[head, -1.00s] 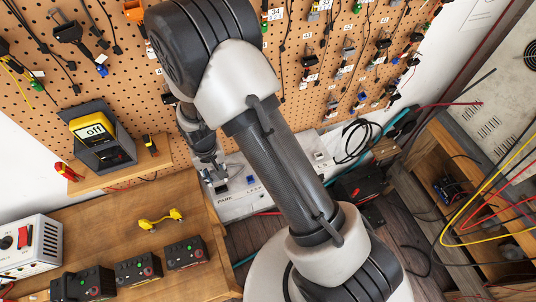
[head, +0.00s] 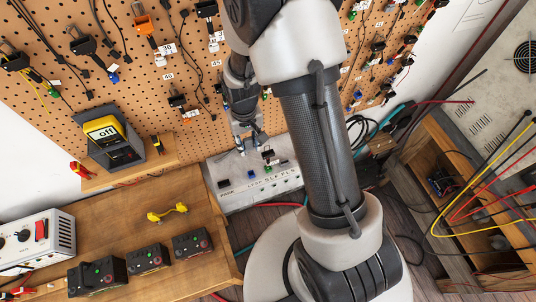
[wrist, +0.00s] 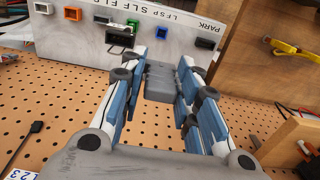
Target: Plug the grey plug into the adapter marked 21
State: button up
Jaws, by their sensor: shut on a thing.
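In the wrist view the grey plug (wrist: 160,82) is a blocky grey piece between the blue-padded fingers of my gripper (wrist: 165,75). The gripper is shut on it and holds it in front of the white socket panel (wrist: 70,42). In the head view my gripper (head: 249,141) is just above the panel's back edge, close to the pegboard; the plug is too small to make out there. I cannot pick out the adapter marked 21, as most labels are too small to read.
The panel has coloured sockets, including a blue one (wrist: 162,32) and an orange one (wrist: 43,8); a black piece (wrist: 120,38) sits at it. Cables and connectors hang on the pegboard (head: 185,75). A wooden bench (head: 130,225) at left holds a yellow connector (head: 167,212).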

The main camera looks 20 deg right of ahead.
jog(key=d, duration=0.6)
jog(key=b, duration=0.4)
send_over(268, 154)
notch_tip(268, 154, down, 4)
jog(key=shift+s+a+f, duration=0.1)
jog(key=shift+f, duration=0.15)
jog(key=shift+f+b, duration=0.35)
jog(key=shift+f, duration=0.05)
jog(key=shift+f+b, duration=1.1)
jog(key=shift+b, duration=0.05)
dwell(1.1)
jog(key=o, duration=0.9)
jog(key=shift+o, duration=0.2)
notch_tip(268, 154, up, 9)
jog(key=p, duration=0.6)
jog(key=shift+f, duration=0.2)
